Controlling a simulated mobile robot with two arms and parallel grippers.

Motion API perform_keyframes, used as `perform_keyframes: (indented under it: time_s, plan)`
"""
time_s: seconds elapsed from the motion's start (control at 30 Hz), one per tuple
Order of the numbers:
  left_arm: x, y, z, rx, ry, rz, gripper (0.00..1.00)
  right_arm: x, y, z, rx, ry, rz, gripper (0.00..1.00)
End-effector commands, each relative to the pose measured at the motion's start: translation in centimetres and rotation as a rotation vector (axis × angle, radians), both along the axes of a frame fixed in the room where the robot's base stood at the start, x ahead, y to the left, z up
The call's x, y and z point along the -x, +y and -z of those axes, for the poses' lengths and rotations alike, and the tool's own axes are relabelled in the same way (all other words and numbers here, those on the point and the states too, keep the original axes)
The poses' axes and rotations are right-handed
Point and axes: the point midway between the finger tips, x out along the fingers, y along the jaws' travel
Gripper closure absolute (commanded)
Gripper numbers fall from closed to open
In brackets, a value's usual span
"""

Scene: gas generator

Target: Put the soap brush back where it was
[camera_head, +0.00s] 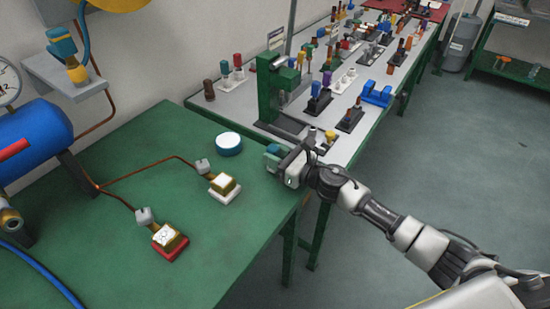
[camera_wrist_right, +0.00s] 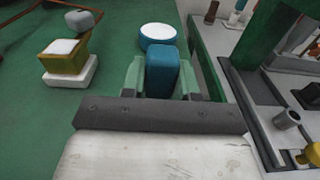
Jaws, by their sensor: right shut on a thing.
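My right gripper (camera_head: 272,158) is at the right edge of the green table and shut on a blue block-like thing, which I take to be the soap brush (camera_head: 273,149). In the right wrist view the blue brush (camera_wrist_right: 162,70) stands between the pale green fingers (camera_wrist_right: 161,80); its lower end and any bristles are hidden. A round blue dish with a white top (camera_head: 229,145) sits on the table to the left of the gripper. It also shows just beyond the brush in the right wrist view (camera_wrist_right: 157,36). My left gripper is not in view.
Two brass fittings, one on a white base (camera_head: 223,186) and one on a red base (camera_head: 169,240), join copper pipes on the green table (camera_head: 100,180). A green press (camera_head: 270,90) and a grey bench (camera_head: 225,105) with several tools stand beyond. A blue tank (camera_head: 35,140) is at left.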

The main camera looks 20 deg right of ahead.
Motion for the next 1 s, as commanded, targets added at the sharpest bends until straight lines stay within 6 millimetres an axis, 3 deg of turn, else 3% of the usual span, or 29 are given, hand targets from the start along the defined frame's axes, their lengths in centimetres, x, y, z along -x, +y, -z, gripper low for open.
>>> perform_keyframes:
  time_s: [0.43, 0.47, 0.6, 1.0]
  plan:
    - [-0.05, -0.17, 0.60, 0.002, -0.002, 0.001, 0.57, -0.01, -0.03, 0.86, -0.001, -0.001, 0.000, 0.94]
    - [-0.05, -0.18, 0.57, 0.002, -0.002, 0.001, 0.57, -0.01, -0.03, 0.83, -0.001, -0.001, 0.000, 0.69]
    - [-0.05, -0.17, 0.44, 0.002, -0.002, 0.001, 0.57, 0.00, -0.04, 0.70, -0.001, -0.001, 0.000, 0.48]
    - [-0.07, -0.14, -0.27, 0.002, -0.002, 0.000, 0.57, 0.02, -0.07, 0.03, -0.001, -0.001, 0.000, 0.45]
